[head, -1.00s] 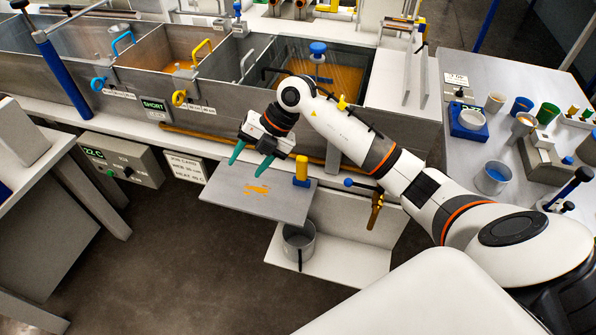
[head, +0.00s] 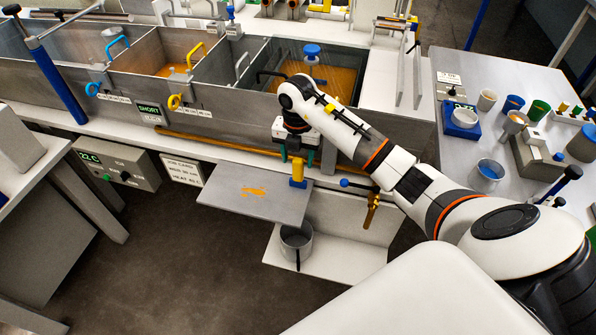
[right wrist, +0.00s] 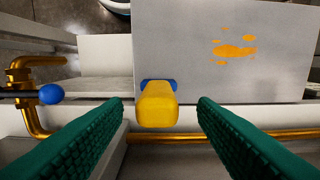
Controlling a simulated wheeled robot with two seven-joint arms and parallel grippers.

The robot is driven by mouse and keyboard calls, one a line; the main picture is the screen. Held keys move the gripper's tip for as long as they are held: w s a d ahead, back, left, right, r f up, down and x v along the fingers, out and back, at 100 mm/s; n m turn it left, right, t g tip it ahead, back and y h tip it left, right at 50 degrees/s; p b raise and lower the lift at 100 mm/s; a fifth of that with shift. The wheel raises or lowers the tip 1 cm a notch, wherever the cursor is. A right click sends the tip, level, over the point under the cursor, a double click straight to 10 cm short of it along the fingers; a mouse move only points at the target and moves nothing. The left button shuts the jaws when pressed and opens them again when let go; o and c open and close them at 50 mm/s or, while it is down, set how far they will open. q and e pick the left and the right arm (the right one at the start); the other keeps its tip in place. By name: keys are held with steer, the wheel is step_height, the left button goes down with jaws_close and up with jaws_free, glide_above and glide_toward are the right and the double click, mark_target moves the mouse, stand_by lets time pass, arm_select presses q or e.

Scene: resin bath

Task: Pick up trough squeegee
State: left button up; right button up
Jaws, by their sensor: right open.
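What looks like the trough squeegee, with a yellow handle (head: 298,168) and a blue foot (head: 298,184), stands upright at the right end of a grey shelf plate. In the right wrist view its yellow handle (right wrist: 157,105) shows centred, end towards the camera, with the blue part (right wrist: 160,85) behind it. My right gripper (head: 298,158) is open, right over the handle. Its green fingers (right wrist: 160,108) show to the left and right of the handle, with a gap on each side. My left gripper is out of view.
The grey shelf plate (head: 235,200) bears an orange resin splash (head: 254,191). Below it a metal pot (head: 297,243) stands on a white ledge (head: 345,262). A brass tap (head: 371,210) with a blue-knobbed lever is close on the right. The trough wall (head: 225,125) rises behind.

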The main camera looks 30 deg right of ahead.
mark_target(298, 167)
step_height(298, 167, down, 4)
steer(key=shift+s+f+p, duration=0.1)
steer(key=shift+s+p, duration=0.05)
steer(key=shift+p, duration=0.3)
steer(key=c, duration=1.1)
